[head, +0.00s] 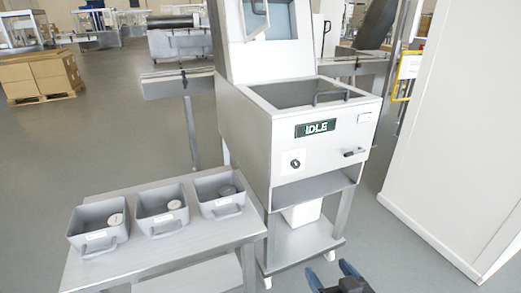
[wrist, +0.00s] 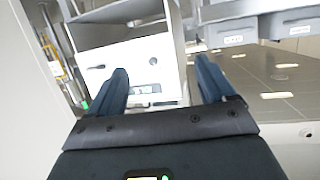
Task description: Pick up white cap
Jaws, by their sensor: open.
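Small round caps lie in three grey bins on a metal table. A pale, whitish cap (head: 115,219) is in the left bin (head: 84,244), and another pale cap (head: 174,205) is in the middle bin (head: 148,231). The right bin (head: 212,212) holds a darker grey cap (head: 227,190). Which pale cap is the whiter is hard to tell. My gripper (head: 330,275) is at the bottom edge of the head view, right of the table and away from the bins. In the wrist view its blue fingers (wrist: 163,76) are apart, with nothing between them.
The machine (head: 330,155) with an "IDLE" display stands behind, with a white container (head: 301,214) on its lower shelf. A white cabinet wall (head: 460,150) is at the right. The metal table (head: 185,245) has a free front strip. Boxes on a pallet (head: 42,75) are far left.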

